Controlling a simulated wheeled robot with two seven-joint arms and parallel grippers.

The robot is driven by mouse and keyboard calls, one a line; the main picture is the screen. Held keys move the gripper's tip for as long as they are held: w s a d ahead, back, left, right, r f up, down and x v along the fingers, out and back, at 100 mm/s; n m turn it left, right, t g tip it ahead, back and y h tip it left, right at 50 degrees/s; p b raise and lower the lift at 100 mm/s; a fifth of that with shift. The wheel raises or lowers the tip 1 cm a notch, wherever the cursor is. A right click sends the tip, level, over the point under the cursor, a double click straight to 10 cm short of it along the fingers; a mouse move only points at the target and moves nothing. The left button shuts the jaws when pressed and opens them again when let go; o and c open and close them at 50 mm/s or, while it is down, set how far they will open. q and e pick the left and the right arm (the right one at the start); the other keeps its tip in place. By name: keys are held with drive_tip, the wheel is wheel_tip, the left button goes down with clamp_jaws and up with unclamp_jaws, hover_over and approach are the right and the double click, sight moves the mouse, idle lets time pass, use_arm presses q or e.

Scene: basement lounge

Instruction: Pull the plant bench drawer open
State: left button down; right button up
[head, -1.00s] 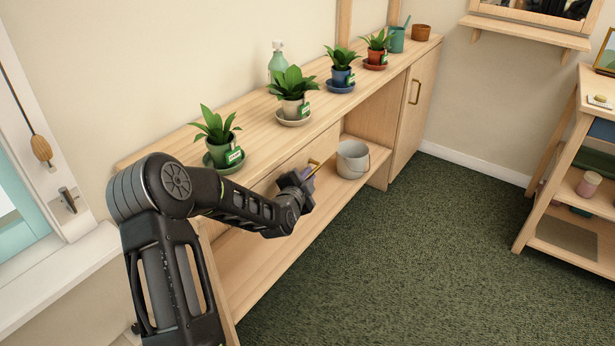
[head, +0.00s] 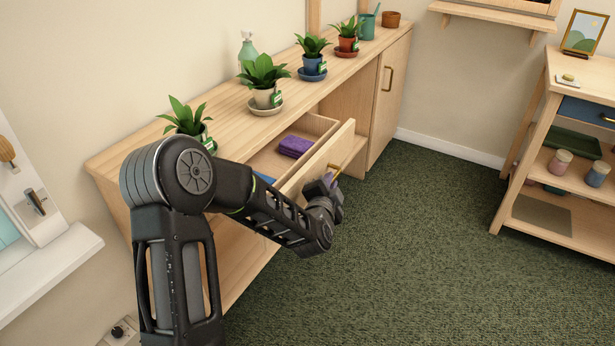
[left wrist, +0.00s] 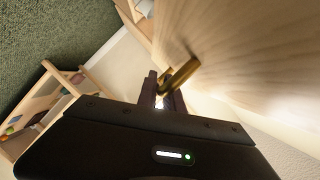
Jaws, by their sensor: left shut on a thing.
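The plant bench (head: 225,118) is a long light-wood unit along the wall. Its drawer (head: 318,155) stands pulled out, with a folded purple cloth (head: 295,146) and part of something blue (head: 265,178) showing inside. My left gripper (head: 332,178) is at the drawer front, shut on the brass handle (head: 334,167). In the left wrist view the handle (left wrist: 180,75) shows between the fingers (left wrist: 160,92), against the wooden drawer front (left wrist: 235,55). My arm hides the near part of the drawer. My right gripper is in neither view.
Potted plants (head: 264,82) on saucers line the bench top, with a green spray bottle (head: 247,50) behind. A cabinet door (head: 388,95) is shut at the far end. A shelf unit (head: 545,130) stands at the right. The green carpet (head: 400,250) between is clear.

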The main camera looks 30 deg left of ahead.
use_arm(q)
drive_tip(key=d, duration=0.5)
drive_tip(key=shift+d, duration=0.25)
drive_tip(key=c, duration=1.5)
unclamp_jaws()
drive_tip(key=v, duration=0.7)
drive_tip(key=shift+s+r+p, duration=0.1)
drive_tip(key=shift+s+p, duration=0.25)
